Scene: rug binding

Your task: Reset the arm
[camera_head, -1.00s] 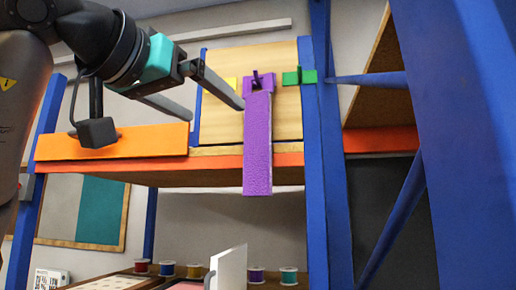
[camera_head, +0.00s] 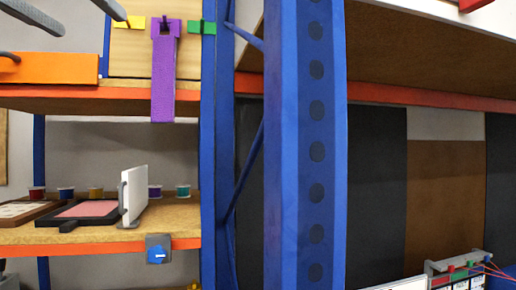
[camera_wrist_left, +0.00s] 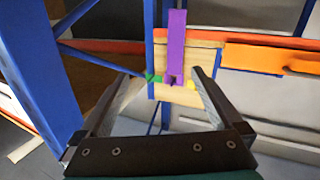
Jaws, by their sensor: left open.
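My left gripper (camera_head: 93,24) is at the top left corner of the head view, its two fingers spread and nothing between them. A purple strip (camera_head: 163,80) hangs by its looped top on a wooden board (camera_head: 185,61) and drops past the orange shelf edge. It is right of the gripper and apart from it. In the left wrist view, which looks upside down, the open left gripper (camera_wrist_left: 170,76) frames the purple strip (camera_wrist_left: 176,40) and the board farther off. My right gripper is not in view.
A yellow clip (camera_head: 128,22) and a green clip (camera_head: 202,27) sit on the board. An orange block (camera_head: 50,69) lies left on the shelf. A blue post (camera_head: 306,150) stands to the right. Several spools, a white panel (camera_head: 134,192) and a pink-faced frame (camera_head: 88,209) are on the lower shelf.

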